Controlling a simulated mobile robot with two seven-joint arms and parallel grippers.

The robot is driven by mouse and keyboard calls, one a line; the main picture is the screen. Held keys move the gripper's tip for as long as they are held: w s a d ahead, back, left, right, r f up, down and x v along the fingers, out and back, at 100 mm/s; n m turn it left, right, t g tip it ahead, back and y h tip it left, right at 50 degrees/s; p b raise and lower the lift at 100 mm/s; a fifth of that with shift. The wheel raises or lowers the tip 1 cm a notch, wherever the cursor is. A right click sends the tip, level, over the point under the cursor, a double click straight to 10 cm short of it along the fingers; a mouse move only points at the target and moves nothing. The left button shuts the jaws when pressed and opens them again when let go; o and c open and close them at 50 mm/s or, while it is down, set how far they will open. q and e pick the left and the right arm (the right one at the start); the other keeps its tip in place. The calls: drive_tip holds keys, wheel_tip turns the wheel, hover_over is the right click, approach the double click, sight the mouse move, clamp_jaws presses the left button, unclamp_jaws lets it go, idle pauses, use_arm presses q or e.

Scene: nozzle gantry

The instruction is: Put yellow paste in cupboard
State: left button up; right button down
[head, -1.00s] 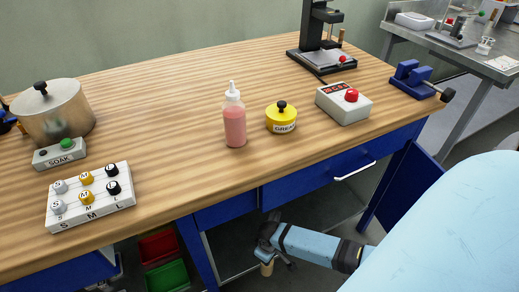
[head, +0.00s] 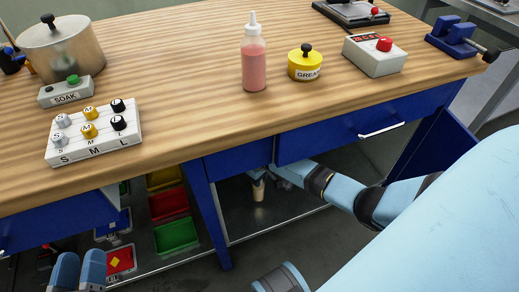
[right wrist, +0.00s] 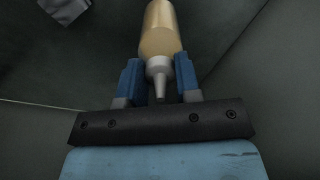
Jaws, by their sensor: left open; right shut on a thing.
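The yellow paste bottle (head: 258,190) is tan-yellow with a pale nozzle cap. It is upright inside the open cupboard (head: 300,215) under the table, close to its floor; I cannot tell whether it touches. My right gripper (head: 260,171) reaches in below the drawers and is shut on the bottle's cap end. The right wrist view shows the bottle (right wrist: 160,35) between the gripper's blue fingers (right wrist: 158,80). The blue cupboard door (head: 440,150) stands open at the right. My left gripper (head: 78,270) is open and low at the bottom left, partly cut off by the frame.
On the table stand a pink bottle (head: 254,62), a yellow grease tin (head: 305,65), a red-button box (head: 375,55), a pot (head: 62,48) and a cap rack (head: 95,132). Red (head: 168,204) and green (head: 176,235) bins lie below left. Blue drawers (head: 350,125) overhang the cupboard.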

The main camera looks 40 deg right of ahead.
wheel_tip(320, 180, down, 3)
drive_tip(key=shift+s+r+b, duration=0.1)
drive_tip(key=shift+r+b, duration=0.05)
drive_tip(key=shift+b, duration=0.25)
use_arm(q)
wheel_tip(320, 180, down, 2)
drive_tip(key=shift+d+f+g, duration=0.1)
drive_tip(key=shift+f+g, duration=0.05)
drive_tip(key=shift+g, duration=0.25)
use_arm(e)
drive_tip(key=shift+r, duration=0.1)
drive_tip(key=c, duration=0.8)
unclamp_jaws()
use_arm(q)
drive_tip(key=r+p, duration=0.1)
drive_tip(key=r, duration=0.1)
drive_tip(key=r+t+p, duration=0.2)
drive_tip(key=r+p, duration=0.1)
drive_tip(key=shift+s+a+r, duration=0.2)
drive_tip(key=shift+a+r, duration=0.05)
drive_tip(key=shift+r, duration=0.05)
use_arm(e)
wheel_tip(320, 180, up, 8)
drive_tip(key=shift+f, duration=0.25)
